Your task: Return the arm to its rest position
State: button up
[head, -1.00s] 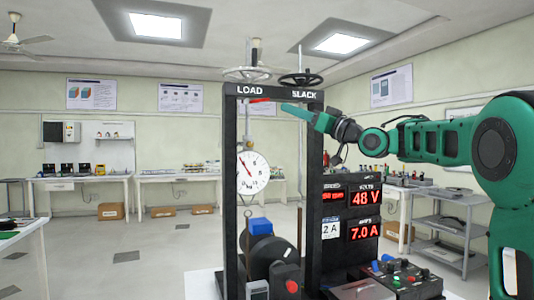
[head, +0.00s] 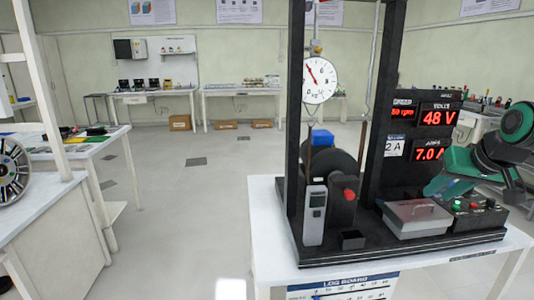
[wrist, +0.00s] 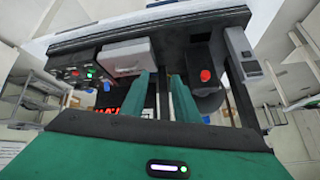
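In the wrist view the rig base (wrist: 150,36) appears upside down beyond the fingers.
A side table (head: 50,215) is at left; floor between is open.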

jog(key=s+f+m+g, duration=0.1)
jog(key=s+f+g, duration=0.2)
jog(key=s, duration=1)
jog(key=s+f+m+g, duration=0.2)
jog(key=s+f+g, duration=0.2)
jog(key=s+f, duration=0.6)
jog(key=s, duration=0.3)
jog(key=shift+a+f+m+g, duration=0.15)
jog(key=shift+a+m+g, duration=0.15)
jog(key=shift+a, duration=0.1)
jog(key=shift+s, duration=0.1)
